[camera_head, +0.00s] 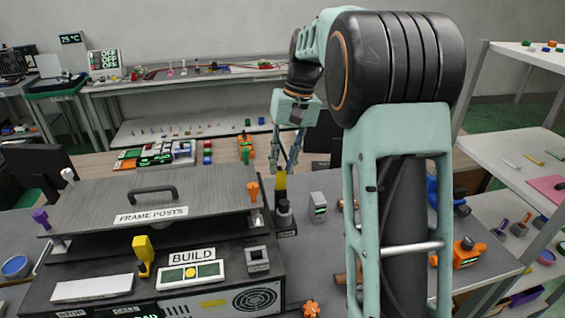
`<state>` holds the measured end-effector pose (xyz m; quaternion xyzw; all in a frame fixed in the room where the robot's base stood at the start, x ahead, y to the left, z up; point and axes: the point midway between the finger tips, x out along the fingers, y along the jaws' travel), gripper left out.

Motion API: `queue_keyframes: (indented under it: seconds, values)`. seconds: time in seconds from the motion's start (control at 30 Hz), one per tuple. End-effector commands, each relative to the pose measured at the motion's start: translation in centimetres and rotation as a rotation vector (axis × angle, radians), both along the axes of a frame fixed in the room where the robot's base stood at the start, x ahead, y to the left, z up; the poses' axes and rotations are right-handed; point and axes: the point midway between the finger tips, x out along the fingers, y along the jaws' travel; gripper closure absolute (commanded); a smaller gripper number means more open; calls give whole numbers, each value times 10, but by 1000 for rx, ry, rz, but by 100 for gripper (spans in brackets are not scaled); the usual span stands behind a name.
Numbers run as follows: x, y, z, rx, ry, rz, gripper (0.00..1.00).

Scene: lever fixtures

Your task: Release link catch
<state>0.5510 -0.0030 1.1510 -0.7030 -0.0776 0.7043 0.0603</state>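My gripper (285,160) hangs pointing down right of the machine's lid, with its two fingers apart and nothing seen between them. A yellow-topped lever (280,182) on a dark base (285,214) stands just below the fingertips in the picture; I cannot tell whether they touch. No label reading "link catch" is legible, so I cannot tell which part is the catch. A yellow lever (143,254) stands on the machine's front, left of the "BUILD" panel (191,274).
The grey "FRAME POSTS" lid (95,203) carries a dark handle (152,192). A purple-knobbed lever (41,218) is at its left. A small grey box (317,207) stands right of the dark base. Shelves (515,165) stand at right. My arm hides the bench's middle right.

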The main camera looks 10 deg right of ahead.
Motion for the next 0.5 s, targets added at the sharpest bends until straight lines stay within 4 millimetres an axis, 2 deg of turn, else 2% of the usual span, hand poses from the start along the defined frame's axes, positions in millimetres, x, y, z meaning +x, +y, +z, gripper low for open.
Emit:
queue_keyframes:
  seconds: [0.23, 0.5]
  values:
    - [4, 0, 2, 0, 1, -1, 100]
    - [27, -1, -2, -1, -1, -2, 100]
